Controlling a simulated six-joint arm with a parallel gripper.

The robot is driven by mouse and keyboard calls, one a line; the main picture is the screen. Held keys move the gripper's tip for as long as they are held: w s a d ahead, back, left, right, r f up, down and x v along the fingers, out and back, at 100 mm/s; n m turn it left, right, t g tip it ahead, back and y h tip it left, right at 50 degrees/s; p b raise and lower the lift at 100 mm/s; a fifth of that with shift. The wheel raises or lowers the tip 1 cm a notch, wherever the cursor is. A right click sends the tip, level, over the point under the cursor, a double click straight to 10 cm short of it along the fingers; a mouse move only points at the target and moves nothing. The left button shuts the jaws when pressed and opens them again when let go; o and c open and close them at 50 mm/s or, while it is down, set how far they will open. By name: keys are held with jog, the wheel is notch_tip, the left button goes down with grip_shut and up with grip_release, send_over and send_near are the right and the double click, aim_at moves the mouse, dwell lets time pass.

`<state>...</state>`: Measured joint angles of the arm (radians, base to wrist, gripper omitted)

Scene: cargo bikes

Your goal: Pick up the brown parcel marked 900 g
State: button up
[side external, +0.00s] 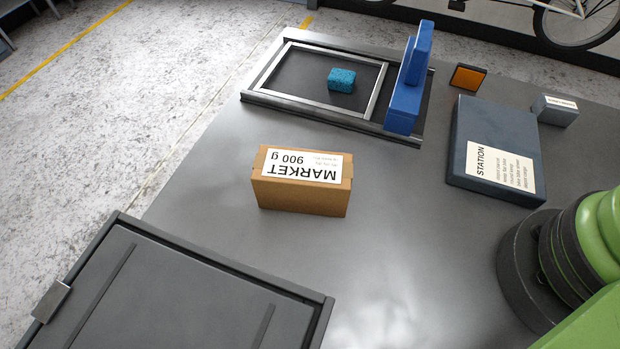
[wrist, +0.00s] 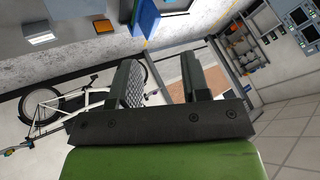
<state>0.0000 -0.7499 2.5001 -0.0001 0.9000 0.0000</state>
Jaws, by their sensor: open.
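The brown parcel (side external: 303,194) is a box with a white label reading MARKET 900 g on its top. It stands on the grey table (side external: 400,225), near the middle of the side external view, with nothing touching it. My gripper (wrist: 165,82) shows in the wrist view with its two dark fingers apart and nothing between them. It points out toward the room, and the parcel cannot be made out there. In the side external view my gripper is out of frame; only my green arm shows at the right edge.
A dark STATION box (side external: 492,135) lies right, near an orange-faced block (side external: 467,77) and a small grey box (side external: 555,111). A dark lidded container (side external: 185,290) is front left.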

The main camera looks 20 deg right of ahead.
dwell(0.3)
jog(key=o, duration=1)
jog(key=shift+c, duration=0.2)
